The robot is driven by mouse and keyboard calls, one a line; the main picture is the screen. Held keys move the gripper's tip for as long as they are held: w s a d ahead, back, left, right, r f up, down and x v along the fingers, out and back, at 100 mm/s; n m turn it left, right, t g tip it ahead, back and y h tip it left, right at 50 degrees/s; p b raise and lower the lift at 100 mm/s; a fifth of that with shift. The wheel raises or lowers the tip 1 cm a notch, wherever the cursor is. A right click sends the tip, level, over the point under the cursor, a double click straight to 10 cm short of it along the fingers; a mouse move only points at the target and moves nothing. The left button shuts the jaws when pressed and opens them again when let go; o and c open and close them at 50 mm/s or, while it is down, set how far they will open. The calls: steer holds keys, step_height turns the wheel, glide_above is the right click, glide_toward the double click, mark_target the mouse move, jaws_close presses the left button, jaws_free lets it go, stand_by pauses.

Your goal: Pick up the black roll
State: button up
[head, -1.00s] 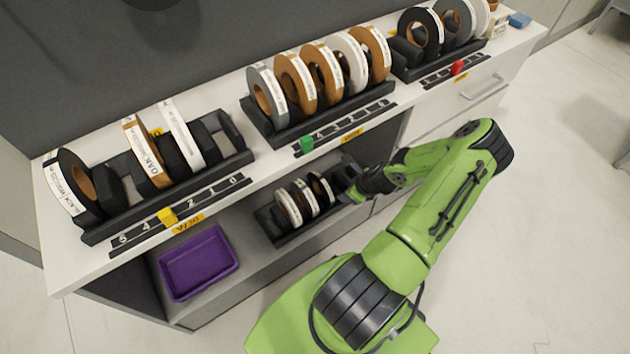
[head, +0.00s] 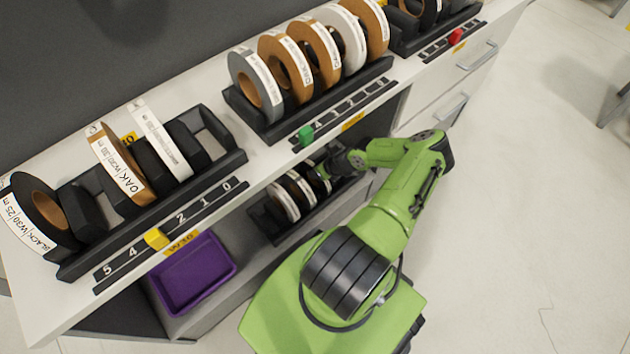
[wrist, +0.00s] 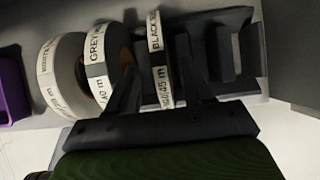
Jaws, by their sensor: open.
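In the wrist view, a thin black roll (wrist: 157,55) with a white label reading BLACK and 45 m stands upright in the lower rack. My gripper (wrist: 158,85) is open, with one finger on each side of this roll; I cannot tell whether they touch it. In the head view, my gripper (head: 338,166) is at the right part of the lower rack (head: 268,225), below the counter, and partly hides the rolls there. Another black roll (head: 40,212), labelled BLACK W30 25 m, stands at the left end of the counter.
A grey roll (wrist: 98,65) and a white roll (wrist: 62,80) stand left of the fingers in the lower rack. Empty slots (wrist: 225,50) lie to the right. The counter edge (head: 225,205) overhangs the shelf. A purple tray (head: 195,272) sits on the shelf at left.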

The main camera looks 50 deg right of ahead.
steer(key=b+x, duration=0.2)
steer(key=x, duration=0.2)
steer(key=shift+w+d+f, duration=0.1)
steer(key=shift+w+f, duration=0.1)
steer(key=shift+f, duration=0.05)
steer(key=shift+r, duration=0.1)
steer(key=shift+c, duration=0.5)
jaws_close()
